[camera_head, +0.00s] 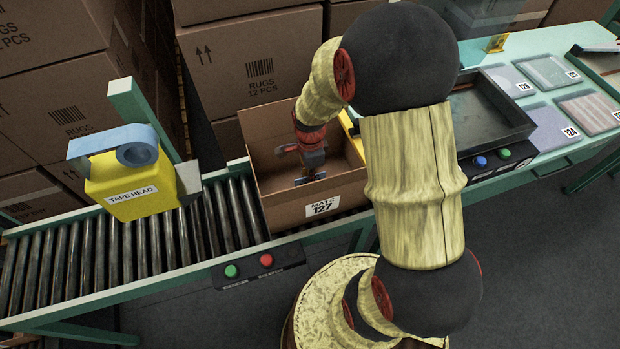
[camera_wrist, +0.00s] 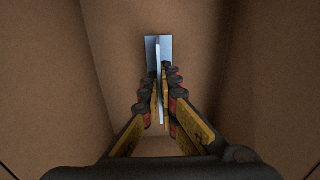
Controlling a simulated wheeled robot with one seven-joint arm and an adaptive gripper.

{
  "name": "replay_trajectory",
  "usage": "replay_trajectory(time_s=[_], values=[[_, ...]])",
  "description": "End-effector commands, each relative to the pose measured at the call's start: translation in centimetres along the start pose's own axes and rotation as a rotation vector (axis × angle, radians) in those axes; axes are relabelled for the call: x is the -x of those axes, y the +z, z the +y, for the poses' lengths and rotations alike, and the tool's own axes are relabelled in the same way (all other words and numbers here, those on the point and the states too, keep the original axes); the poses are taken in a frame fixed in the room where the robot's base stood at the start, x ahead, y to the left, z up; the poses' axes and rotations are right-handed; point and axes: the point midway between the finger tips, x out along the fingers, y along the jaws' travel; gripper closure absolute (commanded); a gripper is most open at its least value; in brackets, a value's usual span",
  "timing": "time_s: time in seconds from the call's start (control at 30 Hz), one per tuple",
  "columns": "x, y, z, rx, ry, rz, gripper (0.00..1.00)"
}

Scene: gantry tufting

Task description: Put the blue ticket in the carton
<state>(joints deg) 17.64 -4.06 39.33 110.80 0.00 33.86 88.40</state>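The carton (camera_head: 322,207) is an open brown box labelled "MATS 127" on the roller conveyor. My gripper (camera_head: 308,171) is down inside it, below the rim. In the wrist view, my gripper (camera_wrist: 161,82) is closed around the upright fin of a pale blue piece, which I take to be the blue ticket (camera_wrist: 151,48). The ticket has a flat plate beyond the fingertips. Brown carton walls surround it. The ticket also shows small and blue-grey in the head view (camera_head: 310,180). I cannot tell whether it touches the carton floor.
A yellow tape head (camera_head: 130,185) stands left of the carton, above the rollers (camera_head: 100,255). A dark tray (camera_head: 490,110) and several numbered mats (camera_head: 548,72) lie on the green bench at right. Stacked cartons (camera_head: 255,60) rise behind. A yellow stand (camera_head: 496,43) sits at the bench's back.

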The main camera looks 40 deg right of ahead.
Motion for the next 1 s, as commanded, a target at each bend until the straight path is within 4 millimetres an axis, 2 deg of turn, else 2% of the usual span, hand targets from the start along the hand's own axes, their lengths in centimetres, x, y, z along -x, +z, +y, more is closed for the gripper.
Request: replay_trajectory(time_s=[0.3, 0.7, 1.0], values=[[-0.18, 0.0, -0.04, 0.0, -0.001, 0.0, 1.0], [-0.12, 0.0, -0.05, 0.0, -0.001, 0.0, 0.77], [0.09, 0.0, -0.07, 0.0, -0.002, 0.0, 0.77]])
